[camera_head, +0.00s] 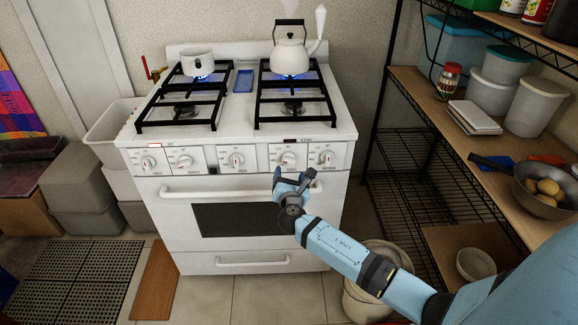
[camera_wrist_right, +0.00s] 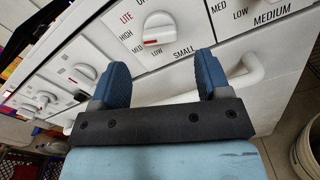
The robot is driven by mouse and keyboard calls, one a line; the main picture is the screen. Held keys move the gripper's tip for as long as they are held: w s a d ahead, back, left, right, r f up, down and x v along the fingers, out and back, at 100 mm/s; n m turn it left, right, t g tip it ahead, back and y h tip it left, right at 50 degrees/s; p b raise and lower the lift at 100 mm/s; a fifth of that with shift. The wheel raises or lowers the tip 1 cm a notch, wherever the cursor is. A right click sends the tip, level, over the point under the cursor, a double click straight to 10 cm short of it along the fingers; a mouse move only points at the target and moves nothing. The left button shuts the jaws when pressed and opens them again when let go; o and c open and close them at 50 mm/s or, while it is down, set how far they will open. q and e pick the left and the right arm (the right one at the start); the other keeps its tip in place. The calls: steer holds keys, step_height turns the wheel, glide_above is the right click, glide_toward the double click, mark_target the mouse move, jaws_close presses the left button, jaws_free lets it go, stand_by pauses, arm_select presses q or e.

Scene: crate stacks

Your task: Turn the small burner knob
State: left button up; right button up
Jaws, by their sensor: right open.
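The knob marked SMALL (camera_wrist_right: 157,28) is white with a red mark and has LITE, HIGH, MED and LOW printed around it. In the head view this small burner knob (camera_head: 288,158) is second from the right on the front panel of the white stove (camera_head: 165,215). My right gripper (camera_head: 292,178) is open and empty, just below and in front of that knob. In the right wrist view the two blue fingertips of the gripper (camera_wrist_right: 160,72) are spread apart, with the knob beyond and between them, not touched. My left gripper is not in view.
Other knobs (camera_head: 326,158) line the panel. The oven handle (camera_head: 200,192) runs below, close to my right gripper. A white kettle (camera_head: 290,55) and a small pot (camera_head: 198,62) stand over blue flames. A shelf rack (camera_head: 420,100) stands right; a bucket (camera_head: 360,300) is on the floor.

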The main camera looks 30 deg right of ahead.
mark_target(289, 163)
steer(key=x, duration=0.5)
steer(key=shift+w+d, duration=0.1)
steer(key=shift+w, duration=0.1)
steer(key=c, duration=0.9)
